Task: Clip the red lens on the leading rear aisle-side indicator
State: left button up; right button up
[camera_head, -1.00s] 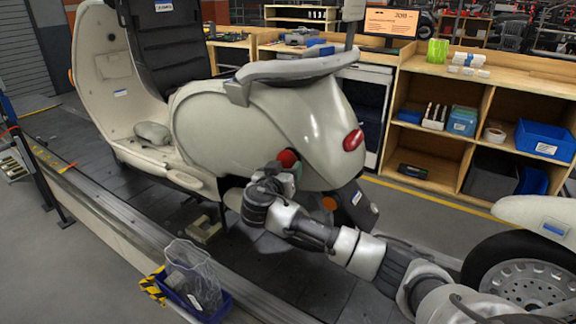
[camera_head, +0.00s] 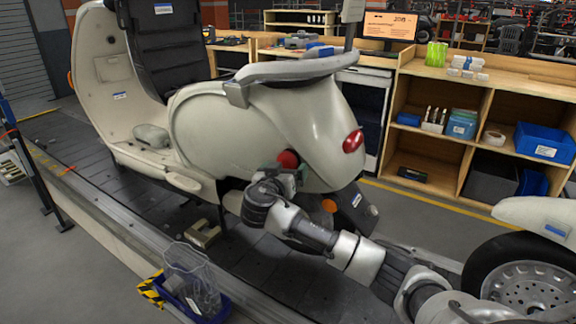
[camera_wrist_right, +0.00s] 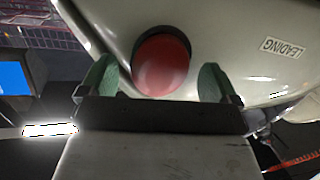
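The pale scooter body (camera_head: 225,130) stands on the slat conveyor, its rear toward the right. A round red lens (camera_head: 288,159) shows at the low rear of its aisle-side panel; it also shows in the right wrist view (camera_wrist_right: 162,64), against the pale body. My right gripper (camera_head: 285,174) is at the lens. In the right wrist view its green fingertips (camera_wrist_right: 158,82) stand on both sides of the lens, with a gap at each side, so it looks open. The lens's seat is hidden behind it. A "LEADING" label (camera_wrist_right: 283,47) is on the body beside it. My left gripper is out of view.
A blue bin with a clear bag (camera_head: 195,285) stands at the conveyor's near edge. A second scooter's wheel (camera_head: 520,275) is at right. Shelves (camera_head: 430,150) stand behind.

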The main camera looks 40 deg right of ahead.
jog(key=v, duration=1)
jog(key=shift+s+a+b, duration=0.3)
jog(key=shift+b, duration=0.15)
